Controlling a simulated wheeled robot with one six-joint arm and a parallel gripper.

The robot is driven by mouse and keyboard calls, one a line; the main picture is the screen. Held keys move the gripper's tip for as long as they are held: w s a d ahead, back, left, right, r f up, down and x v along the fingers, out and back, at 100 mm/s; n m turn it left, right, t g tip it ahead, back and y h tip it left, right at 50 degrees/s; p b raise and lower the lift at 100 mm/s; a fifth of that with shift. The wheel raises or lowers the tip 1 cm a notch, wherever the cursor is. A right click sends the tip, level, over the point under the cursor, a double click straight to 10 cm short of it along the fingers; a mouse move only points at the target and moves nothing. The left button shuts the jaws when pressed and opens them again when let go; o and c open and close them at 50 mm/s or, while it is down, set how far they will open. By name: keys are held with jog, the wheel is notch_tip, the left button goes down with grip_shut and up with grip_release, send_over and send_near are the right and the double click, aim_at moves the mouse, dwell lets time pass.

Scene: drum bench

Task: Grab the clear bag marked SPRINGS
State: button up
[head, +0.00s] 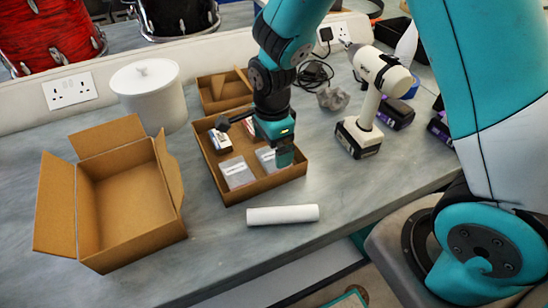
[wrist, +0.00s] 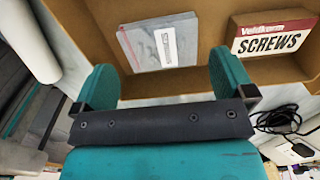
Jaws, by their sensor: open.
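Two flat clear bags with white labels lie in an open cardboard tray (head: 240,195): a left one (head: 236,172) and a right one (head: 265,158) beside my gripper (head: 284,148). The labels are too small to read in the head view. In the wrist view, my gripper (wrist: 163,78) is open and empty, its two teal fingers spread apart. One clear bag (wrist: 138,45) with a red edge lies ahead, between the fingers' lines. Its label is turned sideways and I cannot read it. The gripper appears low over the tray's right side; contact with the bag cannot be told.
A box marked SCREWS (wrist: 272,37) lies in the tray right of the bag in the wrist view. Another small box (head: 220,141) is at the tray's back left.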

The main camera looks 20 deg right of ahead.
aim_at(272, 158)
notch_tip(272, 158, down, 4)
jog(key=shift+r, duration=0.1)
jog(key=c, duration=0.6)
jog(key=shift+c, duration=0.2)
jog(key=shift+r, duration=0.15)
